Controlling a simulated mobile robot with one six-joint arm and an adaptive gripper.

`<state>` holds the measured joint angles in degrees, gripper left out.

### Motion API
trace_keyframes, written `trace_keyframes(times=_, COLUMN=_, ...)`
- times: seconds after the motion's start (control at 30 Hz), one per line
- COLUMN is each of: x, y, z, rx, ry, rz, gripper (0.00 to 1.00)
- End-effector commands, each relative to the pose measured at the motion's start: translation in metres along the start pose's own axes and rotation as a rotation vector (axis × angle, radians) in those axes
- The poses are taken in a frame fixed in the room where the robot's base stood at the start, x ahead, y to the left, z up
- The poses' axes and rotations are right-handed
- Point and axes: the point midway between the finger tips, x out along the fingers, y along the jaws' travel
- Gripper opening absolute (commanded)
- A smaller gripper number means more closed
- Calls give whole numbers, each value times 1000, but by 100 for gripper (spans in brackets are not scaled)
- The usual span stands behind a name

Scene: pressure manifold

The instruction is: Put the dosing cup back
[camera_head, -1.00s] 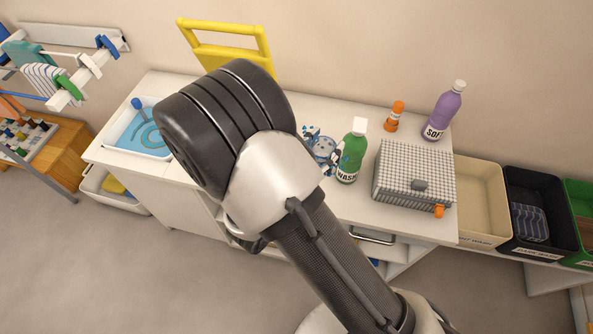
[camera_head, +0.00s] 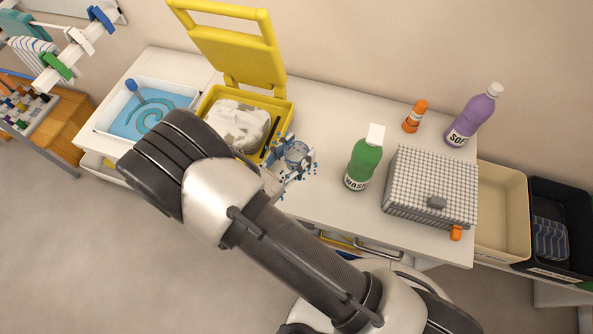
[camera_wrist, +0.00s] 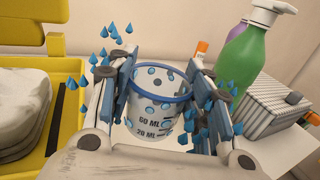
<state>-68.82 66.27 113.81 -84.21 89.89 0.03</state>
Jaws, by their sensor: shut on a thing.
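The dosing cup is a clear cup with a blue rim, blue dots and volume marks. In the wrist view the cup (camera_wrist: 155,105) stands between my two fingers, with its open top toward the camera. My gripper (camera_wrist: 158,90) is shut on it. In the head view my gripper (camera_head: 282,170) and the cup (camera_head: 296,154) are over the worktop, between the yellow box and the green bottle. Blue drop shapes surround the gripper. I cannot tell whether the cup touches the worktop.
An open yellow box (camera_head: 286,112) with white cloth stands left of the cup. A green WASH bottle (camera_head: 363,162), a checked basket (camera_head: 430,187), an orange bottle (camera_head: 414,117) and a purple SOFT bottle (camera_head: 472,117) stand right. A blue-filled tray (camera_head: 146,108) is far left.

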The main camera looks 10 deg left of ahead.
Motion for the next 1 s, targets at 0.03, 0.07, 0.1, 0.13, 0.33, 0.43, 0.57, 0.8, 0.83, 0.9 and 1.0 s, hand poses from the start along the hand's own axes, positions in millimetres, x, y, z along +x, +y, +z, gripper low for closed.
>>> trace_keyframes(times=0.03, x=0, y=0, z=-16, rx=-2, ry=-1, rz=0, gripper=22)
trace_keyframes(times=0.07, x=0, y=0, z=-23, rx=-2, ry=-1, rz=0, gripper=22)
trace_keyframes(times=0.1, x=0, y=0, z=-30, rx=-1, ry=-1, rz=0, gripper=22)
trace_keyframes(times=0.13, x=0, y=0, z=-35, rx=-1, ry=-1, rz=0, gripper=22)
trace_keyframes(times=0.33, x=0, y=0, z=-50, rx=1, ry=-1, rz=0, gripper=22)
trace_keyframes(times=0.43, x=0, y=0, z=-58, rx=0, ry=-1, rz=0, gripper=22)
trace_keyframes(times=0.57, x=0, y=0, z=-79, rx=0, ry=-1, rz=0, gripper=22)
trace_keyframes(times=0.8, x=0, y=0, z=-90, rx=2, ry=-1, rz=0, gripper=22)
trace_keyframes(times=0.83, x=0, y=0, z=-90, rx=2, ry=-1, rz=0, gripper=22)
trace_keyframes(times=0.9, x=0, y=0, z=-90, rx=1, ry=-1, rz=0, gripper=22)
trace_keyframes(times=1.0, x=0, y=0, z=-93, rx=1, ry=-1, rz=0, gripper=22)
